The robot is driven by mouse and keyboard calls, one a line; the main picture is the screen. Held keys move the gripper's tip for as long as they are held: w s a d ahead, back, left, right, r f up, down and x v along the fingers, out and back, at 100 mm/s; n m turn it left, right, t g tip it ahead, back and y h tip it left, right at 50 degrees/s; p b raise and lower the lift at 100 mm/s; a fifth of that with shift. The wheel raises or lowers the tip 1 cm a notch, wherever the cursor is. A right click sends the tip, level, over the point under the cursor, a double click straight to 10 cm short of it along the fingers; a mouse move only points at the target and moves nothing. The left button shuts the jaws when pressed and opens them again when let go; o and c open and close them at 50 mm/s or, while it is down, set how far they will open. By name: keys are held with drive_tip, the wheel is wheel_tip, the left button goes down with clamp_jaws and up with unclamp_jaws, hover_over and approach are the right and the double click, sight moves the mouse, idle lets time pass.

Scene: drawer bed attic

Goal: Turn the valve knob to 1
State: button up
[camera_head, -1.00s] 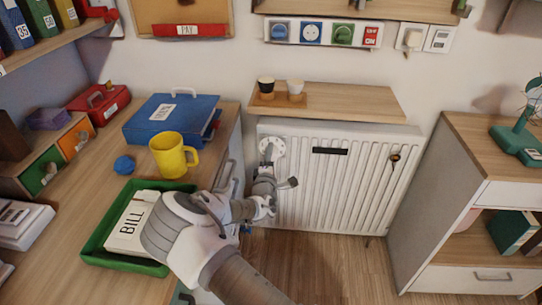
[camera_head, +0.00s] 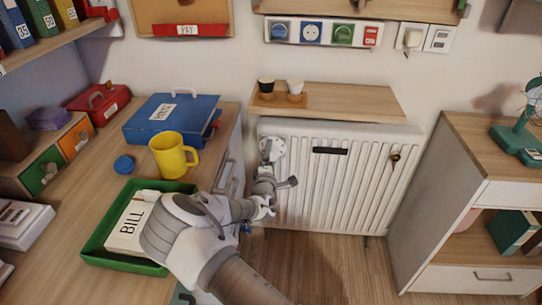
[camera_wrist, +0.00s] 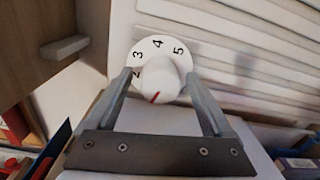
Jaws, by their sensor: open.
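The white valve knob (camera_wrist: 163,74) sits on a round white dial (camera_wrist: 146,52) at the radiator's upper left corner. Black numbers 2, 3, 4 and 5 show on the dial in the wrist view; the rest of the dial is hidden. A red mark on the knob is at its lower edge in that picture, away from the visible numbers. My gripper (camera_wrist: 159,80) is open, with one finger on each side of the knob. I cannot tell whether the fingers touch it. In the head view the dial (camera_head: 273,146) shows just above my gripper (camera_head: 267,163).
The white radiator (camera_head: 335,185) is behind my gripper, with a wooden shelf (camera_head: 350,101) holding two small cups above it. A desk (camera_head: 75,215) with a green tray (camera_head: 97,262) and yellow mug (camera_head: 172,155) is at left. A cabinet (camera_head: 440,200) stands at right.

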drive_tip(key=s+p, duration=0.4)
drive_tip(key=s, duration=1.3)
drive_tip(key=shift+s+a+r+p, duration=0.2)
drive_tip(key=shift+s+a+p, duration=0.05)
drive_tip(key=shift+a+p, duration=0.1)
